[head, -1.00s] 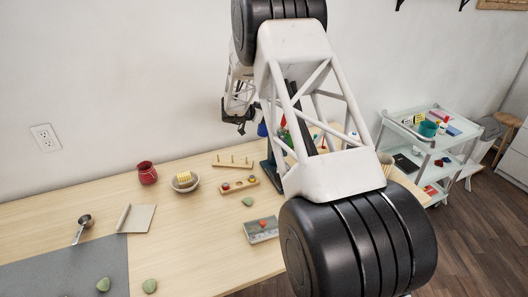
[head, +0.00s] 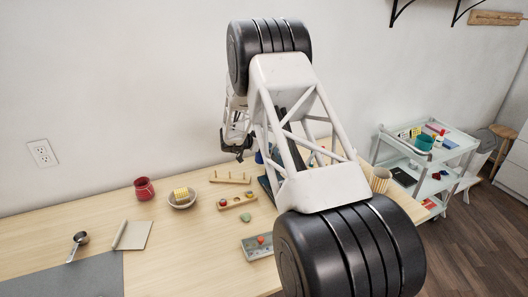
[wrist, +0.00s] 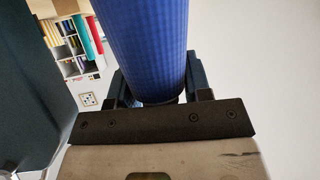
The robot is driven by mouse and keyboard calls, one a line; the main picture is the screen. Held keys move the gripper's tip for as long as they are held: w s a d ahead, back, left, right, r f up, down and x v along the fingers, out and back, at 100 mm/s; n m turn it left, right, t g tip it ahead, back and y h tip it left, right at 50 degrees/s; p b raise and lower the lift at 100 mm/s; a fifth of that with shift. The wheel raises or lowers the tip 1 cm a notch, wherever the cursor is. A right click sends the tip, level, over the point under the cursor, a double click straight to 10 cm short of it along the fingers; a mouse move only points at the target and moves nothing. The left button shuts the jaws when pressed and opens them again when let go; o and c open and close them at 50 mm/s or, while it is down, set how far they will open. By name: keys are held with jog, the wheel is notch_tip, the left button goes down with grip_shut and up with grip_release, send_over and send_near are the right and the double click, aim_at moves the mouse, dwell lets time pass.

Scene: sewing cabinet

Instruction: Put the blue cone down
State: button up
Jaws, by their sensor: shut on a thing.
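The blue cone (wrist: 150,45) fills the upper middle of the wrist view, its narrower end toward me. My gripper (wrist: 158,88) is shut on it, one dark finger on each side. In the head view my gripper (head: 238,150) hangs over the back of the wooden table, near the wall. A small blue patch (head: 259,157) shows just right of it, partly behind my arm; it may be the cone. The cone's far end and what lies beneath it are hidden.
Left of the gripper stand a red pot (head: 144,188), a bowl with a yellow item (head: 182,199) and wooden peg racks (head: 231,177). A tan ribbed cup (head: 380,179) is at the right. A dark panel (wrist: 30,80) is close on the wrist view's left.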

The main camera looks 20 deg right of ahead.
jog(key=shift+f, duration=1.8)
jog(key=shift+f, duration=0.15)
jog(key=o, duration=1.2)
jog(key=shift+c, duration=0.2)
jog(key=shift+a+r, duration=0.1)
jog(key=shift+r, duration=0.1)
jog(key=v, duration=1.2)
jog(key=shift+f, duration=0.1)
